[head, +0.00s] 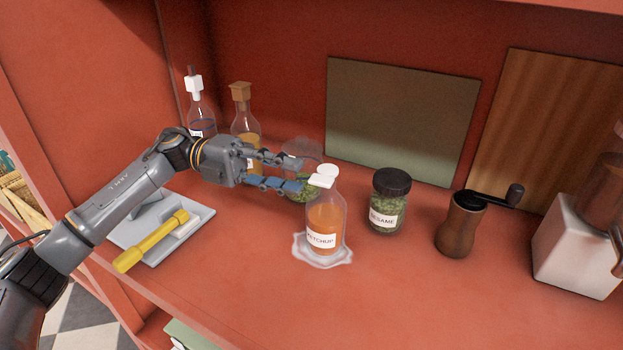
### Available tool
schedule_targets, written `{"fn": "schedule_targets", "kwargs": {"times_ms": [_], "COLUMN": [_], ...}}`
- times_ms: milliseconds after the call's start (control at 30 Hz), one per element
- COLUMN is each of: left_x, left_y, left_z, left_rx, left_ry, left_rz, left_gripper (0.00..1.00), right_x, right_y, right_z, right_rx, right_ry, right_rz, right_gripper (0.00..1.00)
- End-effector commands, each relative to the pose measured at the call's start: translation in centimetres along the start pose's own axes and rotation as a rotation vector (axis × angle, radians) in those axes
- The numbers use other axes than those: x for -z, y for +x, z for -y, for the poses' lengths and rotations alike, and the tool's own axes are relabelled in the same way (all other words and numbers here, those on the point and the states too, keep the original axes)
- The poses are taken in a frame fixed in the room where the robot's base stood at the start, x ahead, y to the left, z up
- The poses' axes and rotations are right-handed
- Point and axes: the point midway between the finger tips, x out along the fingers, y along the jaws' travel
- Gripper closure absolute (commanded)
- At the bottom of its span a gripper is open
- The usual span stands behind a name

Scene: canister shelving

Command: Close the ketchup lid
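The ketchup bottle (325,225) stands upright on the red shelf, on a clear wavy-edged base. It is clear, orange inside and labelled KETCHUP. Its white lid (328,171) is flipped up from the white cap, so it looks open. My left gripper (303,174) is just left of the lid, at about its height in the picture. Its two fingers are spread apart with nothing held between them. The lower blue-padded fingertip is close to the cap; I cannot tell whether it touches. My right gripper is out of view.
A sesame jar (388,203), pepper mill (461,225) and white grinder (573,250) stand right. Two bottles stand back left; a yellow-handled tool (150,243) lies on a grey board. The front right shelf is clear.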

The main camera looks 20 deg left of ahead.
Motion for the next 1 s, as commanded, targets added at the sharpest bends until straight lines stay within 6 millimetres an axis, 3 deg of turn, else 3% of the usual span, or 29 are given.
{"fn": "schedule_targets", "kwargs": {"times_ms": [100, 333, 1000], "left_x": [-0.1, 0.0, 0.0], "left_y": [-2.5, -5.4, -5.8], "left_z": [0.0, 0.0, 0.6], "left_rx": [0.001, 0.0, 0.0], "left_ry": [-0.002, 0.0, 0.0], "left_rz": [0.004, 0.001, -0.001], "left_gripper": [0.7, 0.7, 0.7], "right_x": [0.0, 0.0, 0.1], "right_y": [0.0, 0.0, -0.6], "right_z": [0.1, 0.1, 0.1], "right_rx": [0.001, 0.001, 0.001], "right_ry": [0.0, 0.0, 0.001], "right_rz": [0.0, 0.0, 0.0], "right_gripper": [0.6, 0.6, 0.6]}}
